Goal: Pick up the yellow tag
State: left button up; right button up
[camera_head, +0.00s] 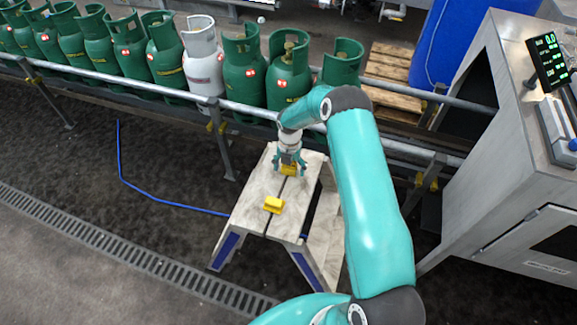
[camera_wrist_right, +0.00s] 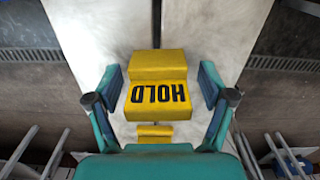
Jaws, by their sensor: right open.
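Two yellow tags are on the pale work stand. One tag (camera_head: 289,170) lies at the stand's far end, directly below my right gripper (camera_head: 289,161). The other tag (camera_head: 274,205) lies nearer, on the middle of the top. In the right wrist view, a yellow stepped tag (camera_wrist_right: 157,88) with black HOLD lettering sits between the two spread fingers of my right gripper, with gaps on both sides. A smaller yellow piece (camera_wrist_right: 155,131) shows below it, partly hidden by the gripper body. My left gripper is not in view.
The work stand (camera_head: 250,219) has a dark slot along its top. Behind it, a conveyor rail (camera_head: 150,86) fronts a row of green gas cylinders (camera_head: 243,65) and one white one (camera_head: 203,60). A metal cabinet (camera_head: 500,190) with a display is at the right. The floor to the left is largely clear.

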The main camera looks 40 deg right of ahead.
jog(key=c, duration=1.1)
